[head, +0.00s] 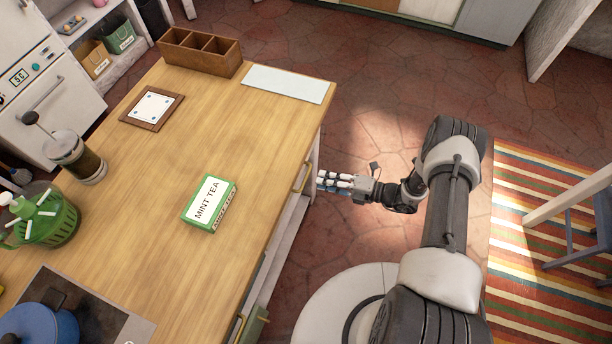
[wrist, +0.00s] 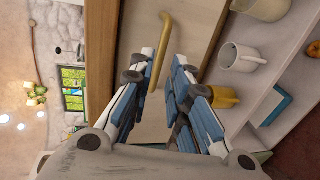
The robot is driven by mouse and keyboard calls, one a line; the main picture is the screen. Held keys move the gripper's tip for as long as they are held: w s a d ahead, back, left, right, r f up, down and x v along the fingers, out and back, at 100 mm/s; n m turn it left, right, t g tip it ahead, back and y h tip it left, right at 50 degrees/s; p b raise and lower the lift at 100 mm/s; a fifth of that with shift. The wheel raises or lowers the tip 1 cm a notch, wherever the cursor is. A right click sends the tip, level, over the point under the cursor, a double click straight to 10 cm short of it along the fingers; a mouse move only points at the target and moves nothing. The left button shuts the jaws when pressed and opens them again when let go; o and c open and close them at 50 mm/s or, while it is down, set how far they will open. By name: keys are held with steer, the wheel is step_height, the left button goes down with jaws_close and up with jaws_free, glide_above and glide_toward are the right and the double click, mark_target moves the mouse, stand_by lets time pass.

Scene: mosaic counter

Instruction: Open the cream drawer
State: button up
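The cream drawer front (wrist: 195,25) fills the middle of the wrist view, and its edge shows at the counter's right side in the head view. Its brass bar handle (wrist: 166,35) also shows in the head view (head: 300,178). The drawer looks flush with the counter. My gripper (head: 321,182) is beside the handle in the head view. In the wrist view my gripper (wrist: 174,60) is open, its blue and white fingers apart and pointing at the drawer front. The handle lies close to the left finger, which hides part of it. I cannot tell whether they touch.
Beside the drawer, an open shelf holds a white mug (wrist: 240,57), a yellow mug (wrist: 222,97) and a jug (wrist: 262,8). The wooden counter (head: 250,130) carries a mint tea box (head: 209,202). Tiled floor (head: 365,105) is clear around my gripper.

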mark_target(306, 176)
steer(key=x, duration=0.7)
steer(key=shift+a, duration=0.15)
steer(key=shift+c, duration=0.3)
jaws_close()
